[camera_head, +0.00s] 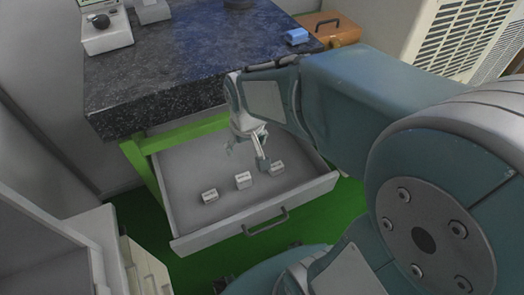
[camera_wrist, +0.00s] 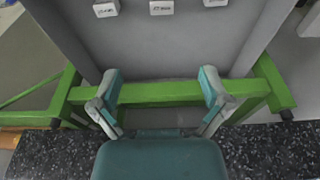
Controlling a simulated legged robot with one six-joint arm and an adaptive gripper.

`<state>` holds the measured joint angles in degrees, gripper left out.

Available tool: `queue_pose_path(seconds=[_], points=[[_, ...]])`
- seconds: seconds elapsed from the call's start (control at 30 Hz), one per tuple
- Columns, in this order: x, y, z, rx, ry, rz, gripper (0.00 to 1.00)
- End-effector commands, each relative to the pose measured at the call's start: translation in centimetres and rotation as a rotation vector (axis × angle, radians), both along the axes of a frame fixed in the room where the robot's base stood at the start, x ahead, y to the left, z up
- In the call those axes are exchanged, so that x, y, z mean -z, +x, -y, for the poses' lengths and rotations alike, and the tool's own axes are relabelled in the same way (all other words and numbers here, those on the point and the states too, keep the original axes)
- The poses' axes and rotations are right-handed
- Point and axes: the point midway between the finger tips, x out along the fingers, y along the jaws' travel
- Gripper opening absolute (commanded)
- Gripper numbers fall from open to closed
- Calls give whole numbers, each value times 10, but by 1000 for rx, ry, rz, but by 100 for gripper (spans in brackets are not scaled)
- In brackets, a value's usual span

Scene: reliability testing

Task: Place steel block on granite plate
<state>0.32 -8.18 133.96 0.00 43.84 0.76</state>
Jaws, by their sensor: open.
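Three small light-grey labelled blocks lie apart in a row in the open drawer: a left block (camera_head: 209,196), a middle block (camera_head: 243,180) and a right block (camera_head: 277,168). The labels are too small to read surely, so I cannot tell which is the steel block. In the wrist view they show at the top edge, with the middle block (camera_wrist: 161,8) near the centre. The granite plate (camera_head: 180,60) is the dark speckled slab above the drawer. My gripper (camera_head: 247,154) is open and empty over the drawer; its spread fingers (camera_wrist: 160,88) also show in the wrist view.
The grey drawer (camera_head: 185,165) is pulled out under the slab's green frame (camera_head: 185,134). A blue object (camera_head: 297,36) and grey instruments (camera_head: 107,32) stand on the slab. The slab's middle is clear.

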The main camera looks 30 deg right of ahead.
Motion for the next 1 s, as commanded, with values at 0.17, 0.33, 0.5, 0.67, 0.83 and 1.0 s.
queue_pose_path(seconds=[0.17, 0.33, 0.5, 0.67, 0.83, 1.0], points=[[-45, -32, -1, -6, -1, 112, 97], [-76, -65, -1, -12, -3, 210, 97], [-94, -93, -2, -17, -4, 285, 97], [-98, -103, -2, -15, -3, 307, 78], [-87, -89, -1, 86, 55, 239, 78], [-63, -62, 2, 300, 165, 108, 78]])
